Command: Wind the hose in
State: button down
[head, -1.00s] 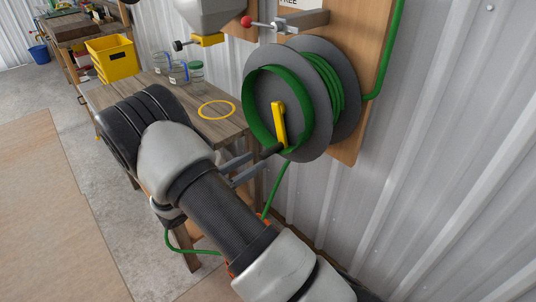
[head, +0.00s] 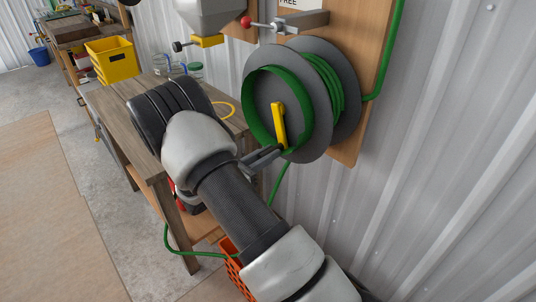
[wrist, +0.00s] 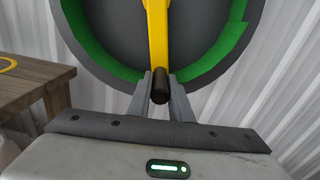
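The hose reel (head: 330,132) is a grey double disc on a wooden wall board, with green hose (head: 333,80) wound on it. Its yellow crank arm (head: 279,125) hangs down, also showing in the wrist view (wrist: 158,35). A black crank handle (wrist: 161,85) sticks out from the arm's lower end. My gripper (head: 272,154) is at this handle; in the wrist view its fingers (wrist: 161,92) lie close on both sides of it and appear shut on it. A loose length of hose runs down behind my arm and shows again low on the left (head: 190,252).
A wooden workbench (head: 125,98) stands left of the reel, with glass jars (head: 178,68) and a yellow ring (head: 230,112) on it. A yellow bin (head: 110,60) is farther back. An orange crate (head: 235,272) sits low beside my arm. The floor at left is clear.

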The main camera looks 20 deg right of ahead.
dwell(0.3)
jog(key=shift+w+a+f+m+b, duration=0.2)
jog(key=shift+w+a+m+b, duration=0.05)
jog(key=shift+w+m+b, duration=0.3)
jog(key=shift+w+a+f+m+b, duration=0.2)
jog(key=shift+w+m+b, duration=0.25)
jog(key=shift+b, duration=0.15)
jog(key=w+a+r+m+b, duration=0.35)
jog(key=w+r+m, duration=0.35)
jog(key=w+m, duration=0.3)
notch_tip(320, 180, up, 9)
jog(key=w+a+m, duration=0.1)
jog(key=m, duration=0.2)
jog(key=shift+m, duration=0.3)
jog(key=shift+f, duration=0.1)
jog(key=c, duration=1.6)
grip_release()
